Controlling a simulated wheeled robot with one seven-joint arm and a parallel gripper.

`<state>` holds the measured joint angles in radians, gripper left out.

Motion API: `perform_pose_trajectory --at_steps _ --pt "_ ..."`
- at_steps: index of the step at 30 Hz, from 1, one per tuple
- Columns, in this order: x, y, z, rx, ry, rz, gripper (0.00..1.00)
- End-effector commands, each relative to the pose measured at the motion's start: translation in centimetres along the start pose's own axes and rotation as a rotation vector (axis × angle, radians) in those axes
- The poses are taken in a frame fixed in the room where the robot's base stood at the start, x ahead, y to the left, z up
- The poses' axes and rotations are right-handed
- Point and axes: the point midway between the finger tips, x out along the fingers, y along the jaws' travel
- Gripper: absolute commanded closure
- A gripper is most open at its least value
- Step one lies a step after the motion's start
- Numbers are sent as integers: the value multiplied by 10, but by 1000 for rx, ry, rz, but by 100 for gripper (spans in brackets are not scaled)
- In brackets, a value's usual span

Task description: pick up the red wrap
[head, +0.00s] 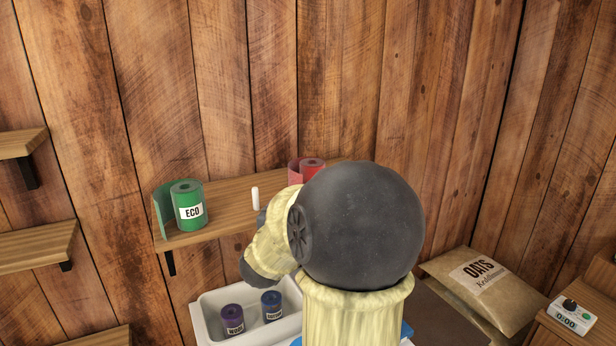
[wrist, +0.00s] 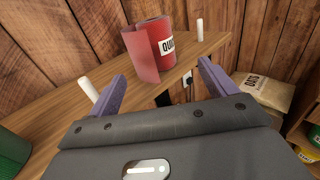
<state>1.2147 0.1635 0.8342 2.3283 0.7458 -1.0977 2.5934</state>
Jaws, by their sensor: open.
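The red wrap (head: 312,168) is a rolled red band with a loose end, standing upright on a wooden wall shelf (head: 235,198). In the head view my arm hides its lower part. In the wrist view the red wrap (wrist: 150,50) stands on the shelf beyond my gripper (wrist: 160,82), between the lines of its two purple fingers. A white label with partly visible letters faces right. My gripper is open and empty, and the fingers are apart from the wrap.
A green wrap (head: 187,206) stands at the shelf's left. White pegs (wrist: 200,32) (wrist: 88,89) rise from the shelf. Below, a white bin (head: 207,310) holds a purple wrap (head: 232,319) and a blue wrap (head: 271,306). An oats sack (head: 480,290) and a timer (head: 573,315) are at right.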

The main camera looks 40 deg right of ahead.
Motion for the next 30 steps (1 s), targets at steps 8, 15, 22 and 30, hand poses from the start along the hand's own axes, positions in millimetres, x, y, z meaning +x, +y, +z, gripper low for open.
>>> perform_pose_trajectory --at_steps 8,15,22,30 --pt "0 1 0 -1 1 3 16" --pt "18 1 1 0 5 3 16" --pt "45 2 1 0 5 4 16" --pt "81 -2 2 -1 4 -5 16"
